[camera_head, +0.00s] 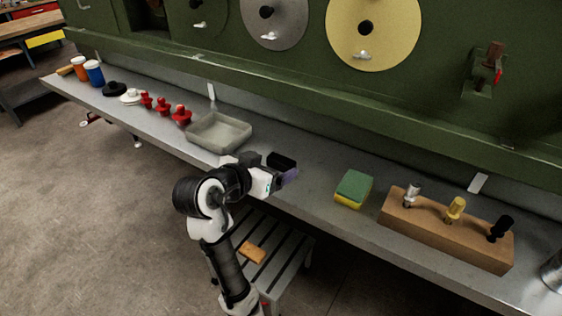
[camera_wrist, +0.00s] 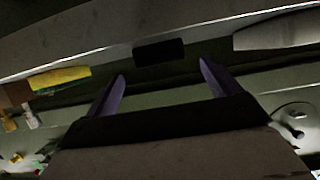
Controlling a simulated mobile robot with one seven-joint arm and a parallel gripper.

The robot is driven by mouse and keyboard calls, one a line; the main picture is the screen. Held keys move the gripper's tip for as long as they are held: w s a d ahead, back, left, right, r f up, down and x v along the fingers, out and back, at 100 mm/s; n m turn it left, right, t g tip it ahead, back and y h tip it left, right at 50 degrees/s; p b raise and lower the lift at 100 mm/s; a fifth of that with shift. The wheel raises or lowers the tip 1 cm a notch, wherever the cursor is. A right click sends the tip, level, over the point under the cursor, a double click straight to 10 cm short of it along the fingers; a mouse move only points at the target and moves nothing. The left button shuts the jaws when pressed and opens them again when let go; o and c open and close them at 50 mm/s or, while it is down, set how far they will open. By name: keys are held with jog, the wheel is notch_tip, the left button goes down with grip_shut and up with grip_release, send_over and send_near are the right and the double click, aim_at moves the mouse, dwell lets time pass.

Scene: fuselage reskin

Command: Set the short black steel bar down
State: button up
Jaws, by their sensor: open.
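The short black steel bar (camera_head: 282,160) lies on the grey shelf (camera_head: 325,165), between the grey tray and the sponge. In the wrist view the bar (camera_wrist: 159,52) is a dark block just beyond the fingertips, lying between them in the picture. My gripper (camera_head: 289,177) is at the shelf's front edge, close to the bar on its near side. In the wrist view its two purple fingers (camera_wrist: 162,72) are spread apart with nothing held between them. The head view hides part of the gripper behind my wrist.
A grey tray (camera_head: 219,132) stands left of the bar, with red knobs (camera_head: 163,106) farther left. A green and yellow sponge (camera_head: 353,189) and a wooden block with several upright tools (camera_head: 440,232) stand to the right. A slatted stool (camera_head: 276,262) is below. The green panel (camera_head: 420,120) rises behind.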

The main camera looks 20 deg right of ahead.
aim_at(280, 160)
jog(key=shift+p+x, duration=0.8)
jog(key=shift+x, duration=2.15)
jog(key=c, duration=1.5)
jog(key=shift+r, duration=0.15)
notch_tip(280, 160, up, 20)
jog(key=shift+a+f+b, duration=0.1)
jog(key=shift+f+b, duration=0.05)
jog(key=shift+b, duration=0.5)
